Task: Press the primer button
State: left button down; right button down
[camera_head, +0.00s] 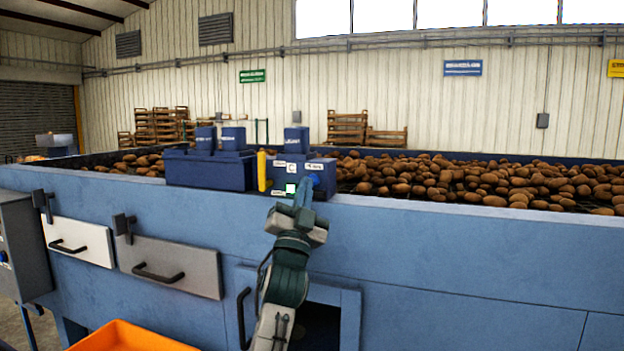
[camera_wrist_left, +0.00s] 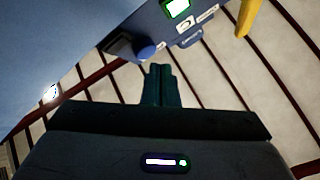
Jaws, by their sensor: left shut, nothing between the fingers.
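A blue control box (camera_head: 283,166) sits on the near rim of the grader, with small white labels, a lit green square (camera_head: 290,188) and a round blue button (camera_head: 316,180). I cannot read the labels well enough to tell which control is the primer. My left gripper (camera_head: 303,190) is shut and empty, right in front of the box's lower right part, by the blue button. In the left wrist view the shut fingertips (camera_wrist_left: 161,72) point towards the blue button (camera_wrist_left: 147,51) and appear slightly short of it; contact cannot be told. My right gripper is not in view.
The grader's long blue wall (camera_head: 450,250) runs across the front, with potatoes (camera_head: 470,182) behind it. A yellow post (camera_head: 262,171) stands at the box's left side, beside a dark blue bin (camera_head: 208,170). An orange crate (camera_head: 130,338) is low at the left.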

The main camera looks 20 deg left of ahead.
pick_arm(q)
jog(key=shift+s, duration=0.15)
jog(key=s+p, duration=0.2)
jog(key=s, duration=0.2)
jog(key=shift+s+d, duration=0.15)
jog(key=shift+s, duration=0.25)
dwell(0.7)
